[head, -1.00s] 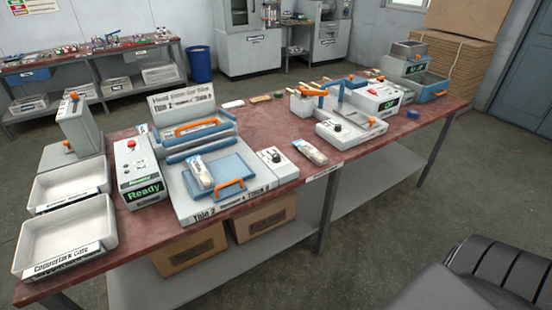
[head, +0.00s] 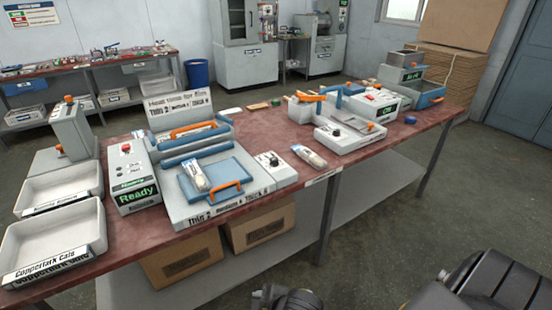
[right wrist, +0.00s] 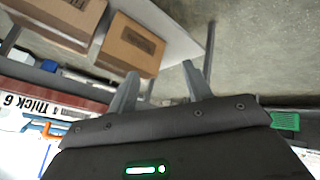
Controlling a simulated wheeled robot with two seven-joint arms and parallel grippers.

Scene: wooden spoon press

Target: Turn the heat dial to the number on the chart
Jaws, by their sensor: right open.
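The heat sealer (head: 192,212) stands on the red bench with a blue plate and an orange handle. Its white dial box (head: 284,178) carries a small dark dial (head: 273,159); its setting is too small to read. The chart (head: 180,103) behind it is headed heat time for film, with Thin 2, Medium 4 and Thick 6. A clear packet (head: 194,178) with a white label lies on the sealer. My right gripper (right wrist: 162,84) is open and empty, away from the dial; the Thick 6 label (right wrist: 30,104) shows upside down at left. My left gripper is out of view.
A Ready box (head: 134,190) and white trays (head: 50,240) stand left of the sealer. A second packet (head: 309,157) and another unit with a dial (head: 345,135) are on the right. Cardboard boxes (head: 183,258) sit below the bench. Floor in front is clear.

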